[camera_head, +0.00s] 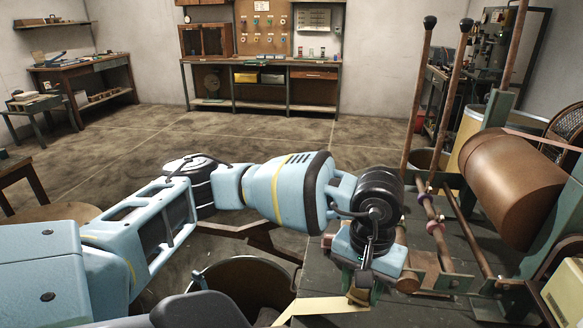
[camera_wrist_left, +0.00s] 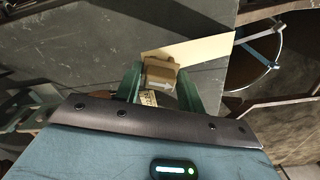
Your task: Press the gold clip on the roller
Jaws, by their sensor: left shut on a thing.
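The large brown roller (camera_head: 515,190) is mounted on the machine at the right of the head view. My left gripper (camera_head: 362,290) points down over the dark bench, to the left of the roller and apart from it. In the left wrist view its green fingers (camera_wrist_left: 160,84) are shut on a small gold-brown block (camera_wrist_left: 160,72), which looks like the gold clip. In the head view the gripper mostly hides this block. My right gripper is not in view.
A pale flat strip (camera_head: 325,306) lies beside my left gripper and also shows in the left wrist view (camera_wrist_left: 205,46). An open round bin (camera_head: 240,278) is below left.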

